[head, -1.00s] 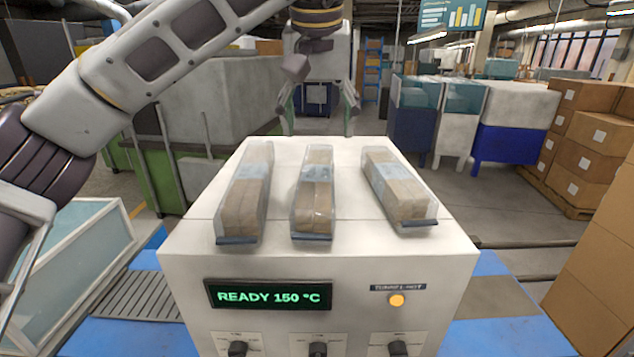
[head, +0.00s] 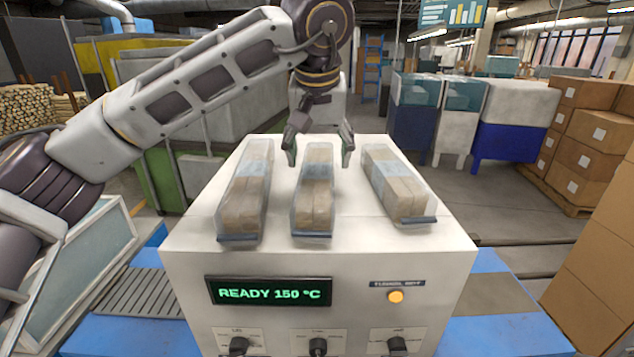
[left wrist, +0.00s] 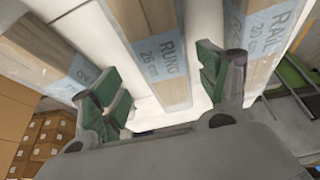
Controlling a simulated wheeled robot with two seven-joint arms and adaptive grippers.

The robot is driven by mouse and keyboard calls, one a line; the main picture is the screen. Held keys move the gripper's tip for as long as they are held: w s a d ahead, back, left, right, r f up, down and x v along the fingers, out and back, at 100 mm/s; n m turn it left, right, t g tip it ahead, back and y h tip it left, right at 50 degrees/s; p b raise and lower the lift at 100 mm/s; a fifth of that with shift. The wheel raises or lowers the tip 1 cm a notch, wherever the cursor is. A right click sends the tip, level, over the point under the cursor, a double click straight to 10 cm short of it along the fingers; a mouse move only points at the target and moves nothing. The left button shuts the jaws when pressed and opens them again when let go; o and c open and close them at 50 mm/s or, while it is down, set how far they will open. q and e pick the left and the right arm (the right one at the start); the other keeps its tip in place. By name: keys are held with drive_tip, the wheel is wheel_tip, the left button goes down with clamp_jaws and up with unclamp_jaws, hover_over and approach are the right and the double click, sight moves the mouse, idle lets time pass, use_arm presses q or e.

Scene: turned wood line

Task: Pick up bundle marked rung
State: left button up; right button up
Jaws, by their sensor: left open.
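Three wrapped wood bundles lie side by side on top of a white machine (head: 460,245). The middle one (head: 314,190) is marked RUNG, and its label reads clearly in the left wrist view (left wrist: 168,58). The left bundle (head: 246,190) is marked RAIL in the left wrist view (left wrist: 262,30). The right bundle (head: 396,187) has a label I cannot fully read. My left gripper (head: 319,150) is open and empty over the far end of the RUNG bundle. In the left wrist view its green-padded fingers (left wrist: 163,85) sit either side of that bundle, apparently apart from it.
The machine's front has a lit display (head: 270,291), an orange lamp (head: 396,297) and knobs. A blue conveyor (head: 500,335) runs beneath. Stacked cartons (head: 590,140) stand at the right. The neighbouring bundles leave narrow gaps beside the middle one.

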sight(316, 171)
use_arm(q)
drive_tip(key=shift+w+f, duration=0.15)
drive_tip(key=shift+f, duration=0.3)
use_arm(e)
drive_tip(key=shift+w+a, duration=0.1)
drive_tip(key=shift+w, duration=0.05)
use_arm(q)
drive_tip(key=shift+f, duration=0.15)
drive_tip(key=shift+s+a+p+x, duration=0.1)
drive_tip(key=shift+s+p+x, duration=0.1)
drive_tip(key=shift+x, duration=0.7)
drive_tip(key=shift+s+a+p+x, duration=0.15)
drive_tip(key=shift+p+x, duration=0.05)
drive_tip(key=shift+x, duration=0.75)
drive_tip(key=shift+w+f, duration=0.25)
drive_tip(key=shift+f, duration=0.5)
use_arm(e)
drive_tip(key=shift+s+a+r, duration=0.35)
drive_tip(key=shift+a+r, duration=0.1)
drive_tip(key=shift+a, duration=0.3)
